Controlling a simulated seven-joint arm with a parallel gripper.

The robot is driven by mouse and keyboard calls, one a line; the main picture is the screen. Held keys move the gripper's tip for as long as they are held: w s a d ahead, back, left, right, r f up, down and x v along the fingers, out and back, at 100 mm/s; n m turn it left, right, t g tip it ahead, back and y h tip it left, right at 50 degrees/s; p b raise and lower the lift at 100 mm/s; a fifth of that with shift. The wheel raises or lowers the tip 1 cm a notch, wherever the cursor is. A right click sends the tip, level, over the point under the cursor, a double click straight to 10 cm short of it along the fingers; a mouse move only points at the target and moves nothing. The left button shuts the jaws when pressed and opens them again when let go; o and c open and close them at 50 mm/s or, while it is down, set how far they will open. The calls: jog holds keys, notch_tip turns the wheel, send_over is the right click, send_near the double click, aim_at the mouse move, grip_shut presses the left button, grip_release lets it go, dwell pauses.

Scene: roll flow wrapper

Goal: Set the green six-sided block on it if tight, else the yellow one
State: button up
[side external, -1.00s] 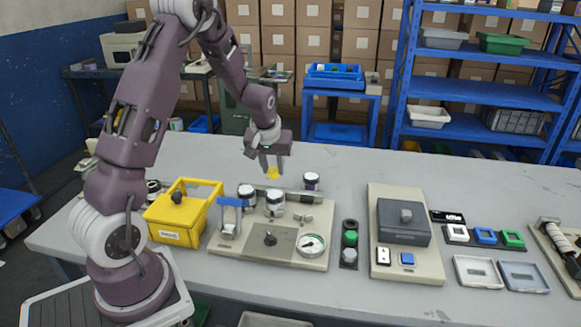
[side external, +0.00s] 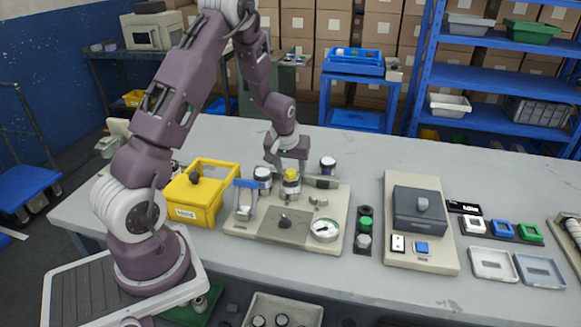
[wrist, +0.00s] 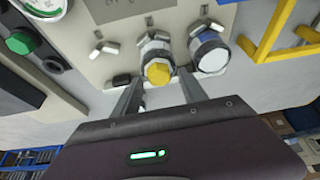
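The yellow block (side external: 291,174) sits on top of the middle white-and-dark jar-like cylinder (side external: 291,189) on the beige machine base. It also shows in the wrist view (wrist: 158,73), on the cylinder's top. My gripper (side external: 288,167) is just above and around the block. In the wrist view its fingers (wrist: 158,92) stand apart, with a gap on both sides of the block. The green block (side external: 366,222) stands in a black holder beside the base, with a grey-white piece in front of it. The dial gauge (side external: 325,230) is on the base; its reading is too small to tell.
A second white-topped cylinder (side external: 262,180) stands close left of the middle one, and another (side external: 327,165) behind right. A blue-topped bracket (side external: 245,188) and a yellow bin (side external: 199,197) are to the left. A dark-lidded machine (side external: 419,208) is at the right.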

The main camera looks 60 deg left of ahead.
jog(key=s+d+r+m+t+h, duration=0.15)
jog(key=s+d+r, duration=0.25)
jog(key=d+r, duration=0.5)
jog(key=s+d+r+m+h, duration=0.1)
jog(key=s+d+r+m, duration=0.4)
jog(key=r, duration=0.6)
jog(key=s+d+r+m, duration=0.3)
jog(key=s+d, duration=0.8)
jog(key=s, duration=0.4)
jog(key=shift+s+r+t+h, duration=0.3)
jog(key=shift+s+t+h, duration=0.1)
jog(key=shift+t+h, duration=0.05)
